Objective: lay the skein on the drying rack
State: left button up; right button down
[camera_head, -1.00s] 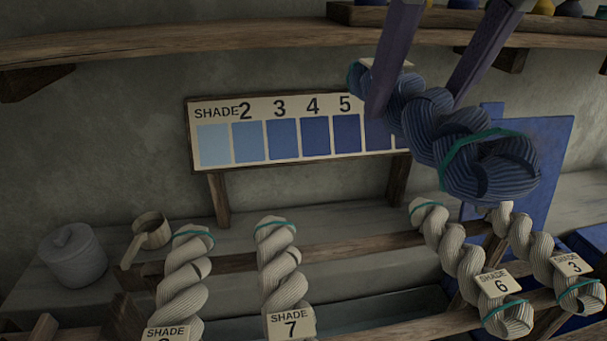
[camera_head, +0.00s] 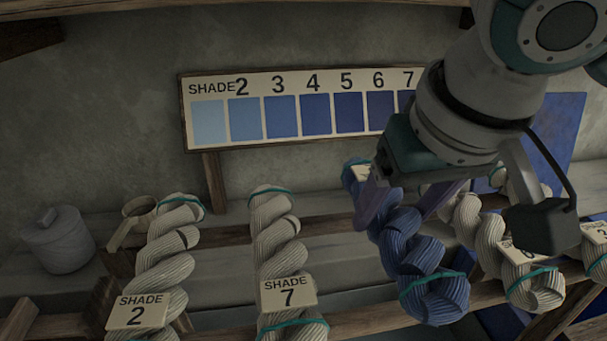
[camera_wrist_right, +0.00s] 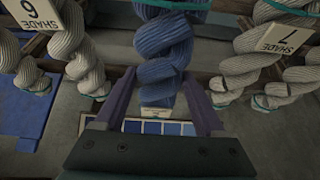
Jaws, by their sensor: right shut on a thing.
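A twisted dark blue skein (camera_head: 435,298) with teal ties is in my right gripper (camera_head: 397,208). The gripper's two purple fingers close on the skein's upper part from either side. The skein slants over the wooden drying rack (camera_head: 350,325), between the pale skein tagged shade 7 (camera_head: 275,230) and another pale skein (camera_head: 535,290). I cannot tell whether it touches the rails. In the right wrist view the blue skein (camera_wrist_right: 165,45) runs between the fingers (camera_wrist_right: 158,85). A pale tag at its far end is partly hidden. My left gripper is not in view.
A pale skein tagged shade 2 (camera_head: 165,262) lies at the left of the rack. A shade board (camera_head: 300,110) stands behind. A lidded pot (camera_head: 58,240) and a wooden ladle (camera_head: 135,215) are at the back left. My right arm covers part of the right side.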

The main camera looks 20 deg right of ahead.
jog(key=shift+f, duration=1.35)
grip_release()
jog(key=shift+f, duration=0.1)
